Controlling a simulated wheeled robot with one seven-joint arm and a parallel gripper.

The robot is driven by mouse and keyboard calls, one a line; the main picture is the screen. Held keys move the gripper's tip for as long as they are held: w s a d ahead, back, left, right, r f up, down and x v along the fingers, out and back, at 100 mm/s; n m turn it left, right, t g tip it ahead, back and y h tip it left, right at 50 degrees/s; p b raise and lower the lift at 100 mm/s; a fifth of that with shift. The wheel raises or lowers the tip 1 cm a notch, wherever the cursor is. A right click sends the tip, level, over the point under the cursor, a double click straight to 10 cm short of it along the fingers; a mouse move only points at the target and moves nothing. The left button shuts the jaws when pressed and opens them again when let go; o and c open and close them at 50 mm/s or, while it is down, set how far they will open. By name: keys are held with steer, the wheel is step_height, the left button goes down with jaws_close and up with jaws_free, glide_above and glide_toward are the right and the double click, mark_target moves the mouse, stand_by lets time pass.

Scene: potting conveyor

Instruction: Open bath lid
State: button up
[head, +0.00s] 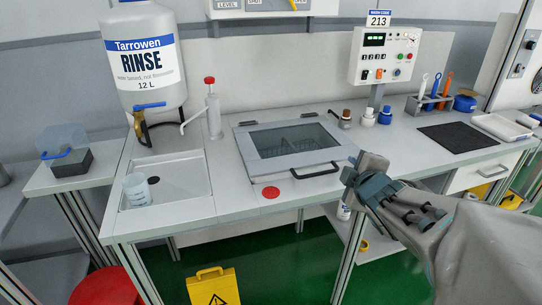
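The bath lid (255,139) is a grey frame with a glass window, set in the worktop left of the picture's middle. It lies flat and looks closed, with a dark interior faintly visible through the glass. Its black bar handle (315,172) runs along the front right edge. My gripper (352,174) is to the right of the handle, in front of the worktop's front edge, and looks apart from the handle. Its fingers are seen from behind and partly hidden by its own body, so their opening is unclear.
A red disc (271,192) lies in front of the lid. A white pump bottle (213,112) stands to its left, by the sink (190,165). Small bottles (367,118) stand behind right, under the control box (385,55). A dark mat (458,137) lies farther right.

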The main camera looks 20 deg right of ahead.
mark_target(319, 174)
step_height(319, 174, down, 8)
steer(key=r+n+t+y+b, duration=0.1)
steer(key=n+t+y+b, duration=0.15)
steer(key=n+b, duration=0.35)
steer(key=shift+n+y, duration=0.3)
steer(key=shift+y, duration=0.35)
steer(key=w+f, duration=0.1)
steer(key=w, duration=0.3)
steer(key=w+a+f+p, duration=0.1)
steer(key=w, duration=0.3)
steer(key=w+f, duration=0.1)
steer(key=w, duration=0.4)
steer(key=shift+a+f+p, duration=0.2)
steer(key=shift+f+p, duration=0.05)
steer(key=shift+p, duration=0.15)
jaws_close()
